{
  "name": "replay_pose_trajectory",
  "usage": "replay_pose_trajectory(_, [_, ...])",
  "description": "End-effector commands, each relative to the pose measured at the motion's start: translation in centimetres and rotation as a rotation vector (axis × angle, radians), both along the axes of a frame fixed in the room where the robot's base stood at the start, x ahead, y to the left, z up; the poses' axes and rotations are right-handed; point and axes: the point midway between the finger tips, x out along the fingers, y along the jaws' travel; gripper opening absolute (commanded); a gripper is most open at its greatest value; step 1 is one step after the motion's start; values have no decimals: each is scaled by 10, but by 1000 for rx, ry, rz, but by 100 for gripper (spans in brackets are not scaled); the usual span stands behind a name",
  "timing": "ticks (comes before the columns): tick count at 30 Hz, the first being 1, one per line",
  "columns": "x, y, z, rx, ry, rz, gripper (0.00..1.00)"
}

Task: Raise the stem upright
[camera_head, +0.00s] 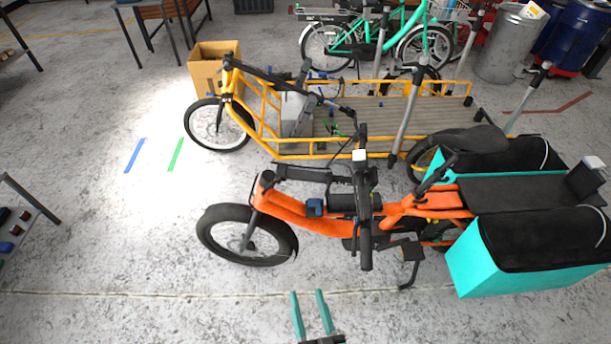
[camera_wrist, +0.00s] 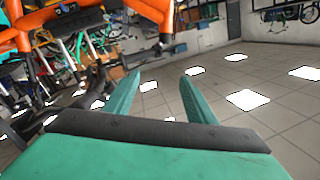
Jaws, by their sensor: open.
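The orange cargo bike (camera_head: 300,211) stands in the middle of the head view, its front wheel to the left. Its black stem (camera_head: 302,173) lies folded back, roughly level, from the head tube towards the seat. The black handlebar (camera_head: 365,215) is at the stem's rear end, above the frame. My gripper (camera_head: 308,292) has two green fingers spread apart, with nothing between them. It is at the bottom of the head view, on the near side of the bike, apart from the stem. In the wrist view the open fingers (camera_wrist: 160,76) show beside orange tubes (camera_wrist: 152,8).
Turquoise bags (camera_head: 480,272) hang at the bike's rear. A yellow cargo bike (camera_head: 290,155) stands close behind, and a cardboard box (camera_head: 207,70) farther back. A bench with small parts (camera_head: 20,225) is at the left edge. The floor left of the front wheel is clear.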

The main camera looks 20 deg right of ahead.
Motion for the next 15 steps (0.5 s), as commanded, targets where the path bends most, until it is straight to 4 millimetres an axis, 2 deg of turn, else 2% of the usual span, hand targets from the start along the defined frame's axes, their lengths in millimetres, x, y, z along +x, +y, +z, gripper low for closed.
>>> replay_pose_trajectory(1, [23,-9,-3,48,-31,-15,51])
replay_pose_trajectory(9, [131,-57,-12,358,-176,-104,51])
replay_pose_trajectory(15, [210,-80,-10,632,-290,-168,51])
